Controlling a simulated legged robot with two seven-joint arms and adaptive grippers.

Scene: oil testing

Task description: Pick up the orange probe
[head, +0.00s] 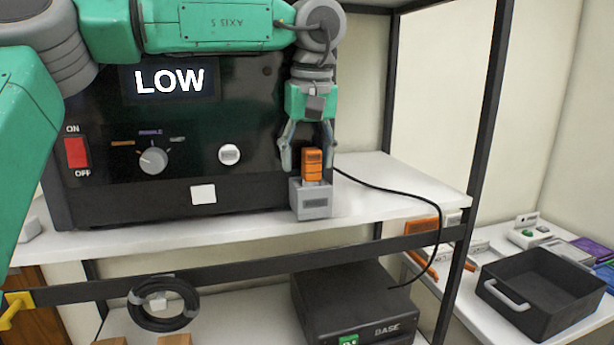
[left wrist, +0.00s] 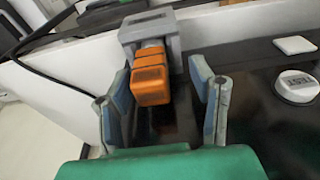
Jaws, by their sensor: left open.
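The orange probe (head: 312,164) stands upright in a grey holder (head: 311,203) at the right front of the black tester (head: 230,185). My left gripper (head: 307,160) points down at the probe from above, with its fingers on either side of it. In the left wrist view the orange probe (left wrist: 151,77) lies between the two open fingertips (left wrist: 155,90), with gaps visible on both sides. The grey holder (left wrist: 150,32) shows beyond it. My right gripper is not in view.
The tester's display reads LOW, with a red switch (head: 76,152) and a knob (head: 153,160) below. A black cable (head: 400,194) runs right over the white shelf (head: 400,205). A dark shelf post (head: 482,120) stands right. A black bin (head: 540,295) sits on the side table.

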